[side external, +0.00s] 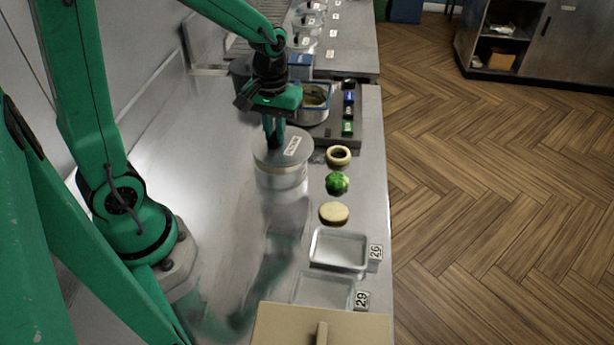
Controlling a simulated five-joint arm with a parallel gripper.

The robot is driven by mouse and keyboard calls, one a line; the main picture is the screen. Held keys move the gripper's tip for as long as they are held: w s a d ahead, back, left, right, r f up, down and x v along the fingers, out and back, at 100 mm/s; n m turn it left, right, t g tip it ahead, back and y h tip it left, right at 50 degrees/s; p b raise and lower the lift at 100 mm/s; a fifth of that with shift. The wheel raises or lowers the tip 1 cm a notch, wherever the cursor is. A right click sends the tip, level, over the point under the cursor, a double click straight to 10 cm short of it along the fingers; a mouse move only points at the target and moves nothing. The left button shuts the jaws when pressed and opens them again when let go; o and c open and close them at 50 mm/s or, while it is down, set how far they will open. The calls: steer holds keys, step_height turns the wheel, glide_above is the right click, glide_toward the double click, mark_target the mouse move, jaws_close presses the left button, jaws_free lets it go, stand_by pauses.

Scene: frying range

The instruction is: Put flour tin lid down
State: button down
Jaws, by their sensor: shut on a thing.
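The flour tin lid (295,158) is a round grey disc with a white label, in the side external view near the counter's middle. It is level and sits on or just above a pale round tin (283,180); I cannot tell whether they touch. My gripper (273,141) points down from above and is shut on the lid at its back left part. The exact grip point is hidden behind the fingers.
A dark rack with small bottles (348,112) stands behind. The counter's left side is clear.

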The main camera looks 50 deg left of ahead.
steer(key=s+d+r+m, duration=0.1)
steer(key=s+d+m, duration=1.3)
steer(key=d+m, duration=0.3)
steer(key=m, duration=0.3)
steer(key=shift+s+r, duration=0.25)
steer(key=shift+s, duration=0.1)
steer(key=shift+w, duration=0.1)
steer(key=w+a+f, duration=0.4)
steer(key=w+a, duration=0.1)
steer(key=w+a+f, duration=0.2)
steer(key=a+f, duration=0.1)
steer(key=shift+w+a, duration=0.25)
steer(key=shift+w, duration=0.15)
steer(key=shift+f, duration=2)
steer(key=shift+f, duration=0.15)
